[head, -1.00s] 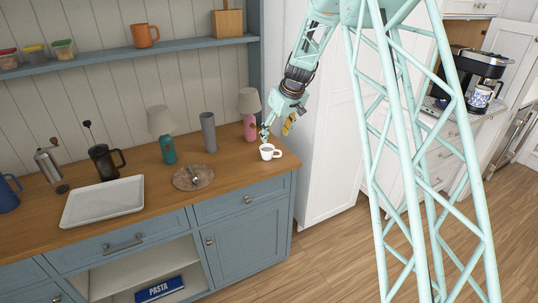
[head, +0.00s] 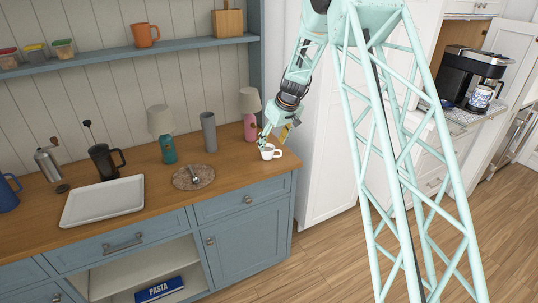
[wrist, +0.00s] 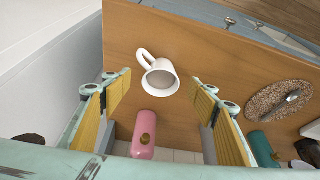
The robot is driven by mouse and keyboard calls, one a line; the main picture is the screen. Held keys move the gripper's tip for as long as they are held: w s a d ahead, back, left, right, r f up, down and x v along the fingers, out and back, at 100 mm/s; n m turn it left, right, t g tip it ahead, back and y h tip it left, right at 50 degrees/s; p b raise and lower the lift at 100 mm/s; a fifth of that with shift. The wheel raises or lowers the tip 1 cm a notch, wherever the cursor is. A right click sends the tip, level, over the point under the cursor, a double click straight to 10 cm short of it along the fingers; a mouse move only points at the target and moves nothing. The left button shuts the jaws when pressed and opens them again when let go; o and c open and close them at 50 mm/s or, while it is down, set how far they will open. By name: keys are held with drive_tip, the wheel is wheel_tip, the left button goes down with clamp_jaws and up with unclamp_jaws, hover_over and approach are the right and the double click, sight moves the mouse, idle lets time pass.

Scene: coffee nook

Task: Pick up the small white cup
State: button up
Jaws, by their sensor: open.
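The small white cup (head: 271,153) stands upright on the wooden counter near its right front corner. In the wrist view the cup (wrist: 160,82) appears ahead of my gripper, between the lines of the two fingers, its handle pointing up and left. My gripper (head: 264,138) is at the cup's upper left in the head view and hides part of it. In the wrist view my gripper (wrist: 160,92) is open, with a yellow-padded finger on each side and nothing held. I cannot tell whether a finger touches the cup.
A pink lamp-like bottle (head: 250,118) stands close behind the cup. A grey tumbler (head: 208,132), a teal one (head: 167,148) and a round stone plate with a spoon (head: 193,177) are to the left. A white tray (head: 103,201) lies farther left. The counter's right edge is near.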

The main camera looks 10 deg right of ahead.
sight(271, 153)
drive_tip(key=shift+x, duration=1.2)
drive_tip(key=shift+x, duration=2.6)
drive_tip(key=shift+a, duration=0.1)
drive_tip(key=shift+c, duration=0.3)
drive_tip(key=c, duration=1.1)
